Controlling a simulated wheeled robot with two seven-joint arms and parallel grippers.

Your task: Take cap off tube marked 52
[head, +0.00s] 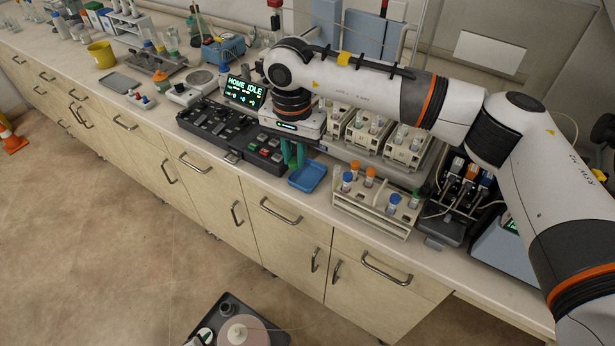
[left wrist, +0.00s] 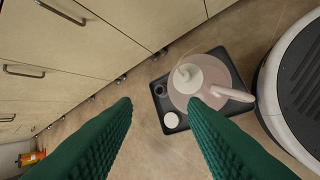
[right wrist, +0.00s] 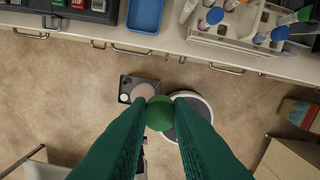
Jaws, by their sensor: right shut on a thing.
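My right gripper (head: 292,160) is shut over the counter's front edge, left of the front tube rack (head: 372,214). In the right wrist view its fingertips (right wrist: 159,113) hold a round green cap (right wrist: 159,112). Whether a tube hangs below the cap is hidden. The front rack holds tubes with blue (head: 394,200), orange (head: 369,175) and green caps (head: 415,197). A pale tube (right wrist: 187,9) at the rack's left end seems to have no cap. No number 52 is legible. My left gripper (left wrist: 160,101) is open and empty, low over the floor.
A blue tray (head: 308,177) lies between the right gripper and the front rack. A black button panel (head: 215,130) is to the left. More racks (head: 405,146) stand behind on the counter, with a dark device (head: 462,195) at the right.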

